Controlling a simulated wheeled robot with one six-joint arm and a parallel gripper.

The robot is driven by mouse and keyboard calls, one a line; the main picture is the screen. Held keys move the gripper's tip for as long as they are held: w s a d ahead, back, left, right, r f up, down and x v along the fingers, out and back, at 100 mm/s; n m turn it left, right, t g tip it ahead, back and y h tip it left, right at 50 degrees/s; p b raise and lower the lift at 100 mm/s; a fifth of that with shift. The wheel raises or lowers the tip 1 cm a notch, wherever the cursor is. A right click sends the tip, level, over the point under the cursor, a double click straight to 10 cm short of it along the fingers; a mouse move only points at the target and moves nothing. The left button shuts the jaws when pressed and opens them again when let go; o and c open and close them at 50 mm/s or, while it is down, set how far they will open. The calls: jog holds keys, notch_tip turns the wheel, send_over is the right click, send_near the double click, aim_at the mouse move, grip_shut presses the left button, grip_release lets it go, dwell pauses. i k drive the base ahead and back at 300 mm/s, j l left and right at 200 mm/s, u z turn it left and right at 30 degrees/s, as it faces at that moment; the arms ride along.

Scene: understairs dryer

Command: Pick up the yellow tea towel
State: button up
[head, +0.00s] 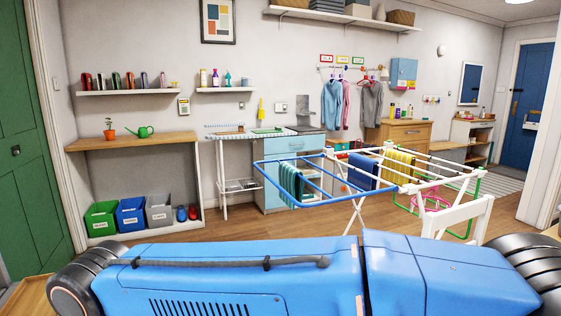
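A yellow striped tea towel (398,168) hangs over the rails of the white drying rack (458,216), right of the middle of the head view. White rack parts pass close to it, and its lower edge is partly hidden. A dark blue towel (362,171) hangs just left of it on the same rack. A teal striped towel (290,182) hangs further left, on the blue-railed wing of the rack. My gripper is not in view, so I cannot see whether it is open or shut.
My blue body fills the foreground. A light blue cabinet (292,147) stands behind the rack's left wing. Green, blue and grey bins (101,218) stand under a wooden counter at left. A pink round basket (430,197) is under the rack. Wooden floor is free left of the rack.

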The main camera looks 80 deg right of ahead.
aim_at(398, 167)
jog(key=z, duration=3.35)
jog(key=k+u, duration=0.2)
jog(key=k, duration=0.3)
jog(key=i+j+u, duration=0.1)
jog(key=u, duration=0.3)
jog(key=i+j+u, duration=0.15)
jog(key=u, duration=0.25)
jog(key=i+u, duration=0.1)
jog(key=u, duration=0.35)
jog(key=i, duration=1.65)
jog(key=i+z, duration=0.1)
jog(key=i, duration=1.55)
jog(key=i+j, duration=0.25)
jog(key=i, duration=1.4)
